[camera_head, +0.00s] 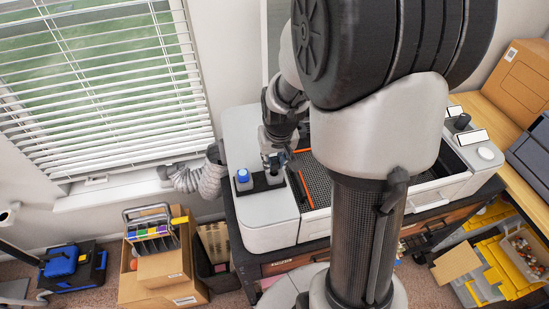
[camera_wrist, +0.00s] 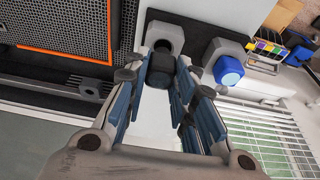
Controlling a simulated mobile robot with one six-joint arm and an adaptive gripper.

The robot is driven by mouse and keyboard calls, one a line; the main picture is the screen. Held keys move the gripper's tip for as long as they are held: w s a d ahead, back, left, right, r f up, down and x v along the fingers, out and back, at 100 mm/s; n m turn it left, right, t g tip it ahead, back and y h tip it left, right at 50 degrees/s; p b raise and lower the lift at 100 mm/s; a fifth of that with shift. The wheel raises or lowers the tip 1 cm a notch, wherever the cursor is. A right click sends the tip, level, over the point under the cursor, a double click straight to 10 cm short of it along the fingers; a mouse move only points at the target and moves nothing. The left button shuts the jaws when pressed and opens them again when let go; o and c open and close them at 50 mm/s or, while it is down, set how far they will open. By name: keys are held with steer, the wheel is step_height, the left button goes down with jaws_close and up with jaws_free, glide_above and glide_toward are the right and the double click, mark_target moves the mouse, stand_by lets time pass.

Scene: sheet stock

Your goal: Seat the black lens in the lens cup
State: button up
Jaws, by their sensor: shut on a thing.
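The black lens (camera_wrist: 161,68) is a dark cylinder between the fingertips of my gripper (camera_wrist: 167,78) in the wrist view. The gripper is shut on it. A grey lens cup (camera_wrist: 166,32) with a dark round opening lies just beyond the lens in that view. I cannot tell whether the lens touches the cup. In the head view my gripper (camera_head: 274,158) is over the black pad on the machine's left top, and the lens is not clear there. A blue lens (camera_head: 243,175) sits in a second grey holder beside it; it also shows in the wrist view (camera_wrist: 228,70).
The machine's dark perforated bed (camera_wrist: 60,25) with an orange strip lies beside the holders. A grey hose (camera_head: 190,178) is by the window. A cardboard box (camera_head: 155,275) stands on the floor at left. A wooden shelf with boxes (camera_head: 522,70) is at right.

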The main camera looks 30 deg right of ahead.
steer(key=shift+f, duration=0.1)
steer(key=shift+f+b, duration=0.85)
steer(key=shift+f+b, duration=0.4)
steer(key=shift+f, duration=0.15)
stand_by(0.3)
steer(key=shift+s, duration=0.1)
steer(key=o, duration=1.1)
steer(key=shift+o, duration=0.2)
